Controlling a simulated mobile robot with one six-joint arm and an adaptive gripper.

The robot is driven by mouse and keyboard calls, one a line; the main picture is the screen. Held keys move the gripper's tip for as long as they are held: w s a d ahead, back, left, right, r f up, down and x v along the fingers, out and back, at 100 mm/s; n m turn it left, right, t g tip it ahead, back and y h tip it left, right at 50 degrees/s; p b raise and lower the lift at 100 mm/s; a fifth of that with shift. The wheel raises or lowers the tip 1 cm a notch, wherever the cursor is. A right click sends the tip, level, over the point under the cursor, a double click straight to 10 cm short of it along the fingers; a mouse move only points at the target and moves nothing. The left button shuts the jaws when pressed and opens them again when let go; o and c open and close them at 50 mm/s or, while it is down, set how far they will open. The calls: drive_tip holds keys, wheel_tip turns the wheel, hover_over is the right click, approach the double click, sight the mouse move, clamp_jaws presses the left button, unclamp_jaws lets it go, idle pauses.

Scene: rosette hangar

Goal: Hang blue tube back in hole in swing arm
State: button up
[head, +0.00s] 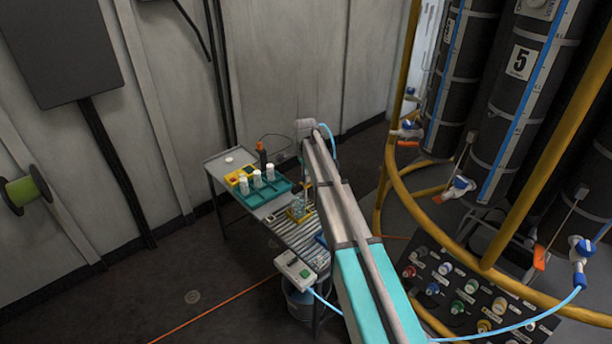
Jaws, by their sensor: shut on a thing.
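A light blue tube (548,313) hangs from a blue-and-white valve (583,250) at the right and curves along the bottom edge toward the middle. A short light blue curve (331,141) shows beside the far grey end of a long teal-and-grey arm (345,225). Another light blue piece (324,301) shows below the bench's control box. I cannot tell whether these pieces are one tube. The arm runs from the bottom edge up to the bench. I cannot make out my gripper, or a hole in a swing arm.
A roller bench (300,234) stands by the wall, with a teal tray (272,194) of white bottles and a control box (295,268). Dark columns (515,95) and a curved yellow rail (403,200) fill the right. A board of coloured knobs (465,296) lies below. Floor at lower left is mostly open.

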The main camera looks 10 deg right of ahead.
drive_tip(key=shift+f, duration=0.25)
drive_tip(key=o, duration=1.1)
drive_tip(key=shift+c, duration=0.2)
drive_tip(key=o, duration=0.3)
drive_tip(key=shift+r, duration=0.15)
drive_tip(key=shift+r+p, duration=2.85)
drive_tip(key=shift+r, duration=0.05)
drive_tip(key=shift+s, duration=0.1)
